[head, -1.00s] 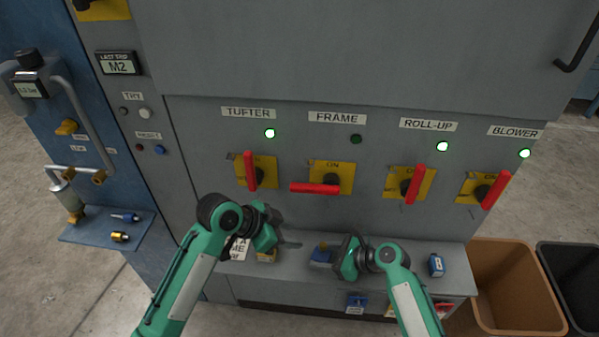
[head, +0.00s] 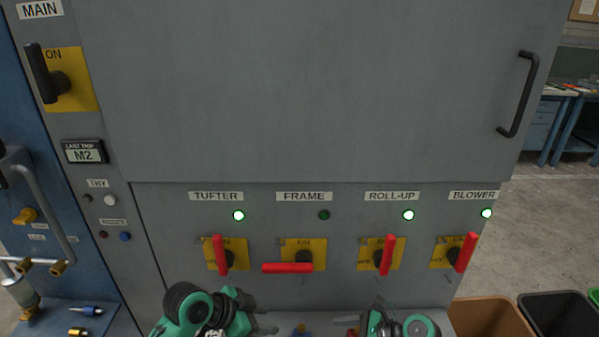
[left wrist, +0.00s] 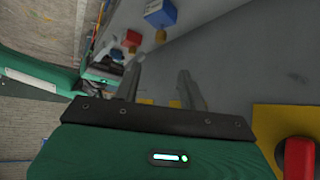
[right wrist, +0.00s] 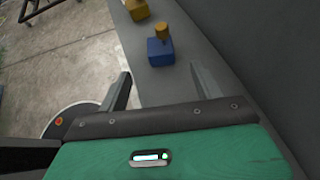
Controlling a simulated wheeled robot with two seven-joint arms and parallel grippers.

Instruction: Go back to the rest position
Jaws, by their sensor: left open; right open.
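My left gripper (head: 266,322) is at the bottom of the head view, in front of the cabinet's shelf and below the TUFTER and FRAME switches. Its two fingers stand apart and empty in the left wrist view (left wrist: 160,85). My right gripper (head: 350,326) is at the bottom right of the head view, below the ROLL-UP switch. Its fingers are apart and empty in the right wrist view (right wrist: 160,85), with a blue block with a yellow knob (right wrist: 160,48) on the shelf beyond them. Both grippers hold nothing and the two hands point toward each other.
The grey cabinet carries red-handled switches: TUFTER (head: 222,255), FRAME (head: 288,267), ROLL-UP (head: 387,255) and BLOWER (head: 466,253). FRAME's handle lies horizontal and its lamp is dark; the other lamps are lit. A brown bin (head: 490,312) and a black bin (head: 555,310) stand at right.

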